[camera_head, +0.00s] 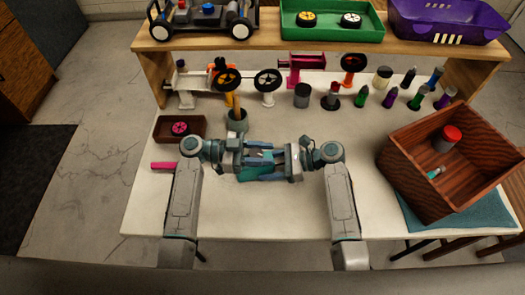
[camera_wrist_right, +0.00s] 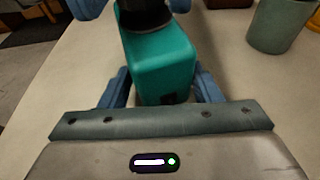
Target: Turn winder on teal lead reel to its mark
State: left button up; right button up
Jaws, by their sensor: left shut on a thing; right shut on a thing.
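The teal lead reel (camera_wrist_right: 160,62) shows as a teal block with a black round part (camera_wrist_right: 145,14) at its far end. In the head view it is mostly hidden between my two grippers, low over the middle of the table. My right gripper (camera_head: 274,160) is shut on the teal block, with a blue finger on each side. My left gripper (camera_head: 250,158) faces it from the left and is shut at the dark end of the reel. Blue finger parts flank that end in the right wrist view. The mark cannot be made out.
A wooden crate (camera_head: 407,180) stands at the right on a teal mat (camera_head: 480,212). A small brown tray (camera_head: 163,140) and a pink bar (camera_head: 163,166) lie left. A grey-green cup (camera_head: 236,125) stands just behind my grippers. Stands with wheels and several bottles line the back.

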aim_at(262, 156)
pick_arm(q)
jog(key=shift+s+m+g+y, duration=0.15)
jog(key=shift+m+g+y, duration=0.25)
jog(key=shift+m+g, duration=0.95)
jog(key=shift+s+m+g+y, duration=0.15)
jog(key=shift+m+g+y, duration=0.45)
jog(key=shift+g, duration=1.35)
jog(key=shift+m, duration=0.25)
jog(key=o, duration=1)
jog(key=shift+a, duration=0.1)
notch_tip(262, 156, up, 10)
